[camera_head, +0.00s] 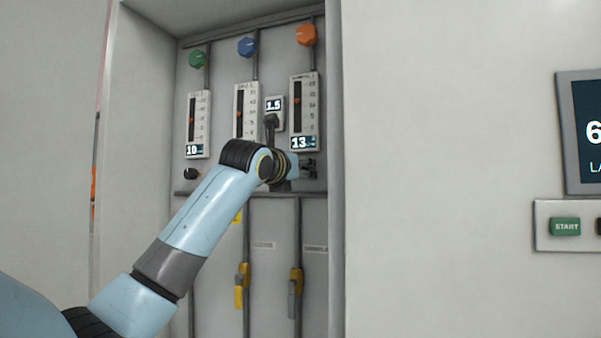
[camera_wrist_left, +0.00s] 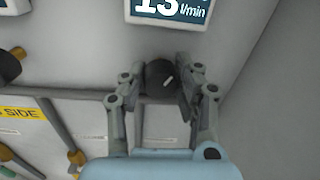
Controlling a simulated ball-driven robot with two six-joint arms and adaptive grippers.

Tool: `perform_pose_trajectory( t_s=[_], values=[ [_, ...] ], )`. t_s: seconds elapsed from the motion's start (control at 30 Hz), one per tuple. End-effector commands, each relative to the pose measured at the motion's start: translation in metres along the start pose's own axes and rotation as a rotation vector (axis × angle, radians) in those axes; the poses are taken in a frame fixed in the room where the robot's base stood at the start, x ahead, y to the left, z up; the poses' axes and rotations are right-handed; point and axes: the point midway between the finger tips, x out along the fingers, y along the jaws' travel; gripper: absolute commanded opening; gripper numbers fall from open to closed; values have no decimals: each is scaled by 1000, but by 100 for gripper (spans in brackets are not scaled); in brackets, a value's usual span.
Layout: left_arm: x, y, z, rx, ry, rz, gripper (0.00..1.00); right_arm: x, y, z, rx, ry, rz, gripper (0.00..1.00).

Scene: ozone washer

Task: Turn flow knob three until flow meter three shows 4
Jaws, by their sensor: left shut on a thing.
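Flow meter three (camera_head: 304,100) is the rightmost white gauge in the cabinet. Its display reads 13 and also shows, partly cut off, in the left wrist view (camera_wrist_left: 172,8). Flow knob three (camera_wrist_left: 159,76) is a round black knob with a white pointer mark, below that display. My left gripper (camera_head: 308,168) reaches in from the left at the knob. In the left wrist view its two fingers stand on either side of the knob, shut on it. In the head view the gripper and wrist hide most of the knob. My right gripper is in neither view.
Flow meters one (camera_head: 198,124) and two (camera_head: 246,108) stand to the left; the first reads 10. A small display (camera_head: 273,106) reads 1.5. Another black knob (camera_head: 191,174) is at the left. Yellow-handled valves (camera_head: 241,286) hang below. The cabinet's right wall (camera_wrist_left: 262,82) is close to the gripper.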

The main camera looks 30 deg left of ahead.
Motion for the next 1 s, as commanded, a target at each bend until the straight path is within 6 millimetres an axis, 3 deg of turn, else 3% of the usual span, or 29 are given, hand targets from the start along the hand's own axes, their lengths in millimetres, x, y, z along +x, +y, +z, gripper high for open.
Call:
perform_pose_trajectory(
  t_s=[0.37,1.0],
  values=[
    [0,0,0,-161,-8,-1,0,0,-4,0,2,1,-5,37],
    [0,-1,0,-756,-37,-4,0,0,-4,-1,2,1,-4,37]
  ],
)
